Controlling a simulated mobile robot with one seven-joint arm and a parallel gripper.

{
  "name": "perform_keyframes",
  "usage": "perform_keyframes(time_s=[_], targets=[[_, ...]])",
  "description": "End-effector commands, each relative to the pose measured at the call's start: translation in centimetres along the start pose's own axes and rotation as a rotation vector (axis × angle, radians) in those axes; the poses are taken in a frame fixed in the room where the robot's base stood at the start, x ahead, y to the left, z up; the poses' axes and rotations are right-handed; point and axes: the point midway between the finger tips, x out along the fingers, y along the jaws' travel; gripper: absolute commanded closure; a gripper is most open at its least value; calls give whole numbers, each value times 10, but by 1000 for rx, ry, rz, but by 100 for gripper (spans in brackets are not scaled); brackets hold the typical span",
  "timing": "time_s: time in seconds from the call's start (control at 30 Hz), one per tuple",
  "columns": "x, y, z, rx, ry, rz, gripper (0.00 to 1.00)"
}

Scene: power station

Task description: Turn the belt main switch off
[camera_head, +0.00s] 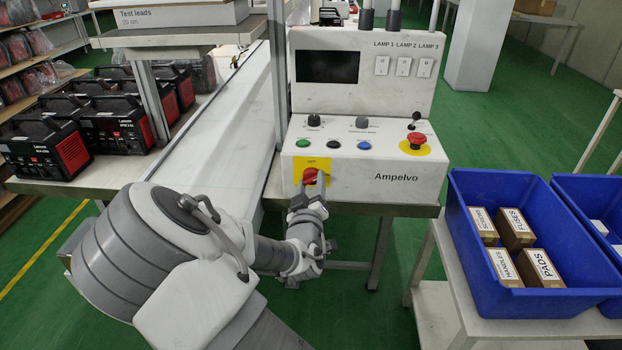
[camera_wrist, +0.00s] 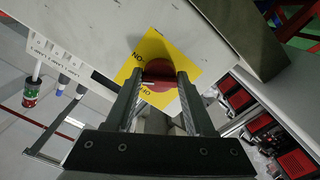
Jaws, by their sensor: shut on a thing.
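The belt main switch is a red rotary knob (camera_head: 311,175) on a yellow plate (camera_head: 301,164) at the lower left of the white Ampelvo control panel (camera_head: 400,183). In the wrist view the red knob (camera_wrist: 158,74) sits between my two fingers, with a pale mark on its face. The yellow plate (camera_wrist: 152,48) behind it shows dark lettering, partly covered by the knob and fingers. My gripper (camera_head: 312,188) is at the panel front and is shut on the red knob, as the wrist view also shows (camera_wrist: 160,88).
A red mushroom button (camera_head: 417,140) on a yellow disc is at the panel's right. Green, black and blue buttons (camera_head: 364,145) and small knobs sit above the switch. A blue bin (camera_head: 535,304) with several boxes stands right. A white conveyor belt (camera_head: 225,125) runs left of the panel.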

Motion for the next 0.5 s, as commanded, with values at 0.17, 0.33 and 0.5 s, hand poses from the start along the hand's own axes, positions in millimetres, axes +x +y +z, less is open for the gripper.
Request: perform_keyframes(time_s=[0.17,0.33,0.5], targets=[[0,2,-2,-171,-1,-1,100],[0,2,-1,-333,-1,-1,100],[0,2,-1,-495,-2,-2,100]])
